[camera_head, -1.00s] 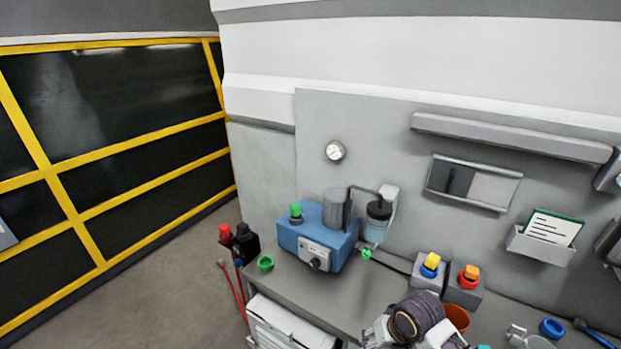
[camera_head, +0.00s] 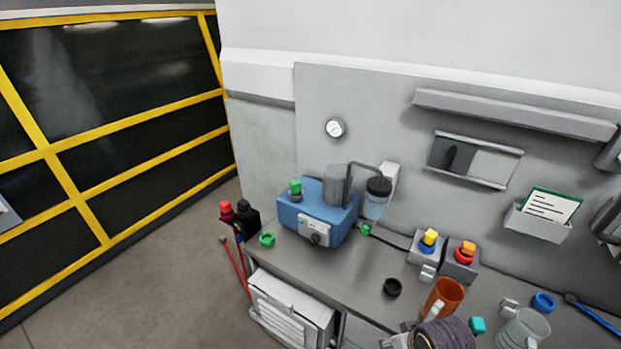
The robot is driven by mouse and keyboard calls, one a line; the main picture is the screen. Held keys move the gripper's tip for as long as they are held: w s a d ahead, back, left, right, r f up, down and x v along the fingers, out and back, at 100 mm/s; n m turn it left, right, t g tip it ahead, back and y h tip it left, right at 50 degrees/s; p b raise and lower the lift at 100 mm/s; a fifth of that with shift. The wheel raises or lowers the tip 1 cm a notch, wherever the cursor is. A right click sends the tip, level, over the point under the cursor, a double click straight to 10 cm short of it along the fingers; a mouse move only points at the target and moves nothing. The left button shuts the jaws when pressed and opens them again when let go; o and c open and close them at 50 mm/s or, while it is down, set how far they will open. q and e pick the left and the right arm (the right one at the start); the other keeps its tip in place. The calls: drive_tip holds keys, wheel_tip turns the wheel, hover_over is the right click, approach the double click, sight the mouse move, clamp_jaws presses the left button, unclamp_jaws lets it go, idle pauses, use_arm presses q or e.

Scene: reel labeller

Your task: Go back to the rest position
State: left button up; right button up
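A dark purple-grey, round, ribbed thing (camera_head: 446,335) shows at the bottom edge, cut off by the frame. Pale gripper-like parts (camera_head: 396,341) sit at its left side; I take them for my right gripper, though the arm is not visible. Whether the fingers are closed on the round thing cannot be told. It appears to be in front of the bench (camera_head: 350,275), close to an orange cup (camera_head: 443,297). No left gripper shows in the view.
A blue machine (camera_head: 315,212) stands on the bench's left part. Button boxes (camera_head: 459,262), a black ring (camera_head: 392,287), a clear mug (camera_head: 525,328) and a blue ring (camera_head: 543,302) lie further right. Drawers (camera_head: 290,305) are below. Left floor (camera_head: 130,290) is clear up to the yellow-framed fence (camera_head: 75,200).

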drive_tip(key=s+d+f+g+b, duration=0.1)
drive_tip(key=s+f, duration=0.1)
drive_tip(key=f, duration=1.6)
drive_tip(key=s+f+b, duration=0.1)
drive_tip(key=s+f, duration=0.1)
drive_tip(key=f, duration=1.6)
drive_tip(key=s+d+f+b, duration=0.1)
drive_tip(key=s+d+f, duration=0.1)
drive_tip(key=s+f, duration=0.8)
drive_tip(key=s+d+f+g+b, duration=0.1)
drive_tip(key=s+d+f, duration=0.1)
drive_tip(key=s+f, duration=0.8)
drive_tip(key=shift+s+f+n+g+h, duration=0.3)
drive_tip(key=shift+s+f, duration=0.05)
drive_tip(key=shift+s, duration=0.75)
drive_tip(key=shift+d, duration=0.2)
